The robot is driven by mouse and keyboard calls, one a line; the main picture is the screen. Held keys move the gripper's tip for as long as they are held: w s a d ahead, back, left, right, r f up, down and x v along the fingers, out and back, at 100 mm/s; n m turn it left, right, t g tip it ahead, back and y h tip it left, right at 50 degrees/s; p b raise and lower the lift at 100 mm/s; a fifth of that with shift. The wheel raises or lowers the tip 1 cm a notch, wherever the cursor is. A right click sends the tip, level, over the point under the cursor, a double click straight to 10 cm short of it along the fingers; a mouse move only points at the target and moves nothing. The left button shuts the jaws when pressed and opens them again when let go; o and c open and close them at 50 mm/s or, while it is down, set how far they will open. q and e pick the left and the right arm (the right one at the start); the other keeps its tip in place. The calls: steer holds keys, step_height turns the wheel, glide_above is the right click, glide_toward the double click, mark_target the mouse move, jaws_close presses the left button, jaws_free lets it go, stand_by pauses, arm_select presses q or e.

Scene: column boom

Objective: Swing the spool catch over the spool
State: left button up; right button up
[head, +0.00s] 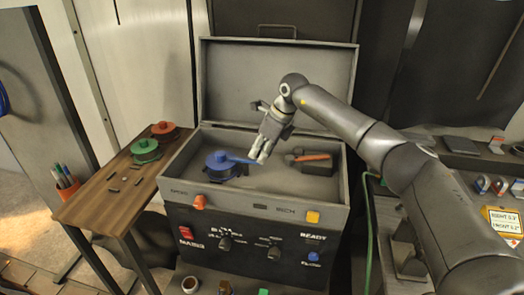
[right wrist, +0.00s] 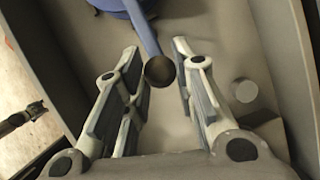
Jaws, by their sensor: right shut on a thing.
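The blue spool (head: 222,164) sits in the left part of the open grey case. The spool catch, a blue lever (head: 243,160), reaches from above the spool to the right, up to my right gripper (head: 263,156). In the right wrist view the blue lever (right wrist: 147,36) ends in a dark round knob (right wrist: 160,71), which lies between the fingers of my right gripper (right wrist: 157,58). The gripper is shut on the catch at this knob end. The spool's blue edge (right wrist: 112,5) shows at the top of that view. My left gripper is not in view.
An orange-handled part (head: 310,157) on a dark block lies right of the gripper in the case. The case's raised lid (head: 275,85) stands behind. A wooden side table (head: 105,205) at left holds a green spool (head: 145,149) and a red spool (head: 164,130).

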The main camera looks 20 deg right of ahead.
steer(key=o, duration=1)
steer(key=v, duration=1.2)
